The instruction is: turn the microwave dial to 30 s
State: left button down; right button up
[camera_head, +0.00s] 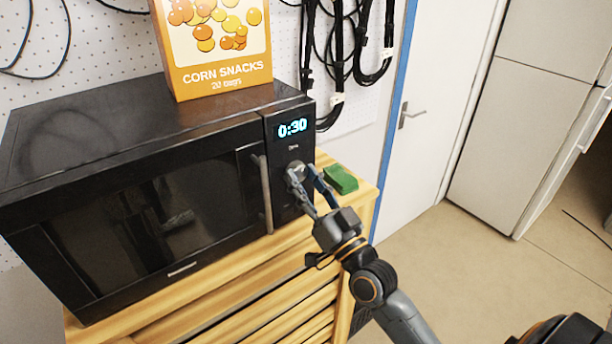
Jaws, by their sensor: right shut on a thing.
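The black microwave (150,200) stands on a slatted wooden cabinet, its front facing me. Its lit display (292,127) reads 0:30. The round silver dial (296,168) sits below the display on the control panel. My right gripper (304,178) reaches up from the lower right, and its fingers are shut on the dial, partly covering it. The microwave door with its vertical handle (263,195) is closed. My left gripper is not in view.
A Corn Snacks box (222,50) stands on top of the microwave. A green block (341,179) lies on the wooden cabinet (362,199), right of the microwave and close to my right gripper. Black cables (345,60) hang on the pegboard. The floor at right is open.

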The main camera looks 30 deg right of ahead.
jog(key=shift+m+h, duration=0.4)
jog(key=shift+m, duration=0.4)
jog(key=o, duration=1.2)
jog(key=shift+s+f, duration=0.35)
jog(key=shift+s, duration=0.15)
jog(key=v, duration=1)
jog(key=shift+s, duration=0.4)
